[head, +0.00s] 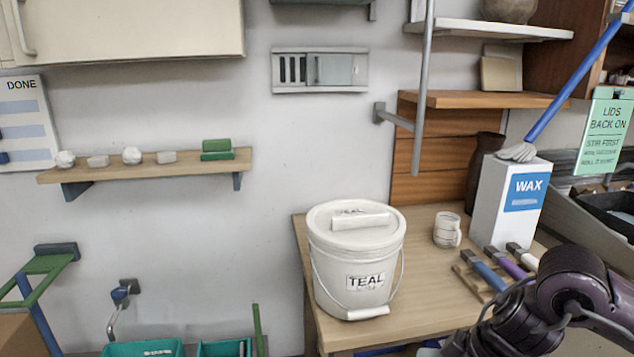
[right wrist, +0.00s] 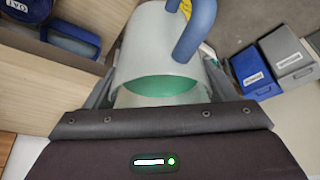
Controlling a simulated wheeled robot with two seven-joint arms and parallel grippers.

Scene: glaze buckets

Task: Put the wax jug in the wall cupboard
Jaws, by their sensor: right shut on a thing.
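A white box-shaped container (head: 508,205) with a blue WAX label stands upright on the wooden bench at the right in the head view. The cream wall cupboard (head: 130,32) hangs at the upper left, its visible door shut. My right arm enters at the lower right of the head view, its gripper outside that frame. In the right wrist view my right gripper (right wrist: 155,92) is shut on a pale round container (right wrist: 145,45) with a green area on it. A blue curved bar (right wrist: 195,30) crosses in front of it. I cannot tell what this container is. My left gripper is not in view.
A white TEAL bucket (head: 355,265) stands on the bench (head: 430,315), with a small white cup (head: 447,230) and several brushes (head: 490,275) to its right. A wall shelf (head: 150,172) holds small items below the cupboard. A metal post (head: 423,90) rises behind the bench.

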